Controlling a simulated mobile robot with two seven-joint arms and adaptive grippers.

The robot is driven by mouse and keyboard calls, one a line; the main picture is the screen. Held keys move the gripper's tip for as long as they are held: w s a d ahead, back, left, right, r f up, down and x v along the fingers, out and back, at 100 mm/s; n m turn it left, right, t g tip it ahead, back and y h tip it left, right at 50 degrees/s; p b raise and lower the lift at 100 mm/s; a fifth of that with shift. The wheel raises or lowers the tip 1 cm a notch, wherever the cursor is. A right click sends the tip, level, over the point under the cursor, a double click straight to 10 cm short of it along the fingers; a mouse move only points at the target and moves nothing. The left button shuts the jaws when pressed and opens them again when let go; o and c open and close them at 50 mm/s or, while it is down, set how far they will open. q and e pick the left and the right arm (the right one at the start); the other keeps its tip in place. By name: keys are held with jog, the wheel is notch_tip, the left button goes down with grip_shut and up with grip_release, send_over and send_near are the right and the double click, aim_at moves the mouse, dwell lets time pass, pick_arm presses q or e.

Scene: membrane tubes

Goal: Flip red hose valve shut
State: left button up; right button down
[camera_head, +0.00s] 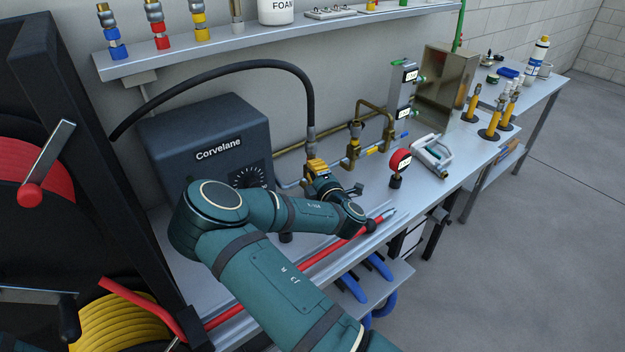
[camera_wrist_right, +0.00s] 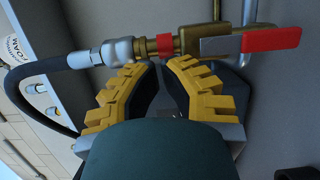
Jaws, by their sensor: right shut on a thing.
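The red-marked hose valve shows in the right wrist view: a brass body (camera_wrist_right: 228,18) with a red band (camera_wrist_right: 165,45) on its fitting. Its lever (camera_wrist_right: 270,40), grey with a red grip, lies roughly in line with the fitting. A black hose (camera_wrist_right: 40,75) joins it through a silver coupling (camera_wrist_right: 117,50); in the head view this hose (camera_head: 270,65) arches down to the bench. My right gripper (camera_head: 316,166), with yellow finger pads (camera_wrist_right: 163,66), is shut on the fitting near the red band, apart from the lever. The gripper and arm hide most of the valve in the head view. My left gripper is not in view.
A dark blue Corvelane box (camera_head: 215,150) stands behind my right arm. A brass valve with a yellow band (camera_head: 354,140) and a red gauge (camera_head: 400,161) are to the right. A shelf (camera_head: 270,37) hangs above.

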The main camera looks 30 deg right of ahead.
jog(key=s+a+f+m+h, duration=0.1)
jog(key=f+h, duration=0.1)
jog(key=s+a+f+m+h+b, duration=0.1)
jog(key=f, duration=0.1)
jog(key=s+a+f+m+g+h+b, duration=0.1)
jog(key=m+h, duration=0.1)
jog(key=shift+s+a+f+h, duration=0.1)
jog(key=shift+s+f+h, duration=0.2)
jog(key=shift+f, duration=0.1)
jog(key=s+a+f+g, duration=0.1)
jog(key=s+a+f+m+h, duration=0.1)
jog(key=s+a+f+g+h+b, duration=0.1)
jog(key=a, duration=0.1)
jog(key=shift+m+g, duration=0.3)
jog(key=shift+m, duration=0.1)
jog(key=shift+s+a+f+g+h, duration=0.1)
jog(key=shift+s+a+g+h, duration=0.1)
jog(key=shift+a+g+h, duration=0.15)
jog(key=shift+d, duration=0.1)
jog(key=x, duration=1)
jog(key=shift+b, duration=0.3)
